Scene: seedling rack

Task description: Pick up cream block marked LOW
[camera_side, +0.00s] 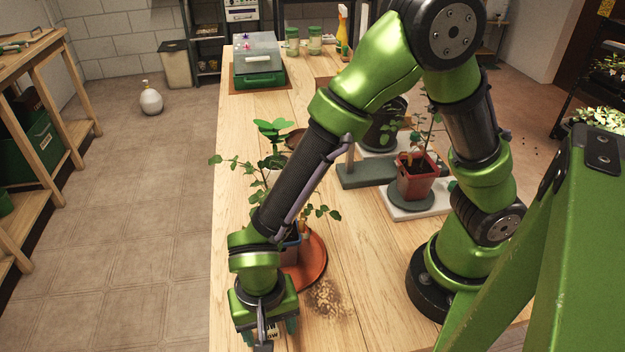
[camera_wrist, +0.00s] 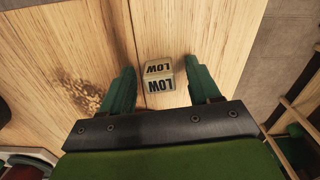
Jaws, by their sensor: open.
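The cream block marked LOW (camera_wrist: 159,76) sits on the wooden table, with dark LOW lettering on two of its faces in the wrist view. My gripper (camera_wrist: 163,82) is open, with one green finger on each side of the block. Gaps show between the block and both fingers. In the side view my gripper (camera_side: 268,337) is low over the near left part of the table. The block (camera_side: 273,333) is mostly hidden there, with only a bit of its lettering showing.
A terracotta saucer (camera_side: 316,268) with a potted plant stands just behind my gripper. Spilled soil (camera_side: 328,298) lies beside it. A red pot (camera_side: 416,183) and a grey-green block (camera_side: 366,173) stand farther back. The table's left edge is close to my gripper.

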